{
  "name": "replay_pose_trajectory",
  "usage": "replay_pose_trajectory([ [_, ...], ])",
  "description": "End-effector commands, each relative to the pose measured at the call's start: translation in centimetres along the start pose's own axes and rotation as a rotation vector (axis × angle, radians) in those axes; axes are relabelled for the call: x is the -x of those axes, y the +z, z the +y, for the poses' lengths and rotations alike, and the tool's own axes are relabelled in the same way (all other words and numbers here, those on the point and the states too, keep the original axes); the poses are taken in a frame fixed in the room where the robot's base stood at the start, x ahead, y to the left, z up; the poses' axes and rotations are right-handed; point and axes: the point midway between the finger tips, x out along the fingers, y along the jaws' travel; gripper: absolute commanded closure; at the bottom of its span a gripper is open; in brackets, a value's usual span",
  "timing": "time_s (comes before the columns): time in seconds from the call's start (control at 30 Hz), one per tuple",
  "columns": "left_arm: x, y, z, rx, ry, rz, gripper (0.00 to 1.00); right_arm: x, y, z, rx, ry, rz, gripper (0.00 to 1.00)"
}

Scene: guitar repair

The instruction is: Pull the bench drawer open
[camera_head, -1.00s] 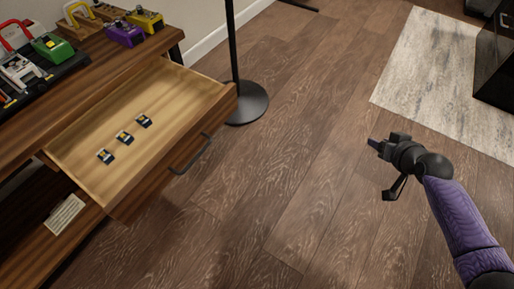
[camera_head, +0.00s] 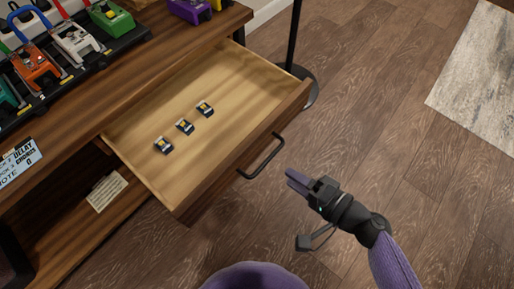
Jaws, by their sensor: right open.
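The bench drawer (camera_head: 235,95) is pulled well out of the wooden bench (camera_head: 150,55), its pale wooden inside in full view. Three small dark-and-yellow items lie in it, one of them a small block (camera_head: 184,127) in the middle. The drawer's black bar handle (camera_head: 262,158) is on its dark front. My right gripper (camera_head: 297,180) is to the right of the handle, apart from it, open and with nothing between its fingers. My left gripper is not in view.
A lower shelf (camera_head: 75,225) holds a paper label. A black stand pole (camera_head: 293,35) rises behind the drawer.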

Motion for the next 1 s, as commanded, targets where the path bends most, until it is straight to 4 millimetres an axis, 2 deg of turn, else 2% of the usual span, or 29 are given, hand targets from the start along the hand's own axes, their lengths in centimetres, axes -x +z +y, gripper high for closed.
replay_pose_trajectory([
  [0.1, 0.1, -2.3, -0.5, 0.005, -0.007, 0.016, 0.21, -3.0, 0.0, 0.4, -0.001, -0.001, -0.001, 0.52],
  [0.3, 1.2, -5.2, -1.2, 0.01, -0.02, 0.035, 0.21, -6.9, -0.1, 0.3, 0.001, 0.002, 0.0, 0.52],
  [0.47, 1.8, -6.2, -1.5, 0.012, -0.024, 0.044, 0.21, -8.3, -0.1, 0.2, 0.002, 0.002, 0.0, 0.52],
  [0.7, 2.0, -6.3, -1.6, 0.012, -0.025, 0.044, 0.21, -8.4, -0.1, 0.1, 0.003, 0.003, 0.001, 0.52],
  [0.73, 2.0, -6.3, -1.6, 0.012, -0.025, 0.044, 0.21, -8.4, -0.1, 0.1, 0.003, 0.003, 0.001, 0.55],
  [0.93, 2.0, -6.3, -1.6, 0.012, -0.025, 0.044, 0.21, -8.4, -0.1, 0.1, 0.003, 0.003, 0.001, 0.97],
  [1.0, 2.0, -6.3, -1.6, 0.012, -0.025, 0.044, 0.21, -8.4, -0.1, 0.1, 0.003, 0.003, 0.001, 1.0],
])
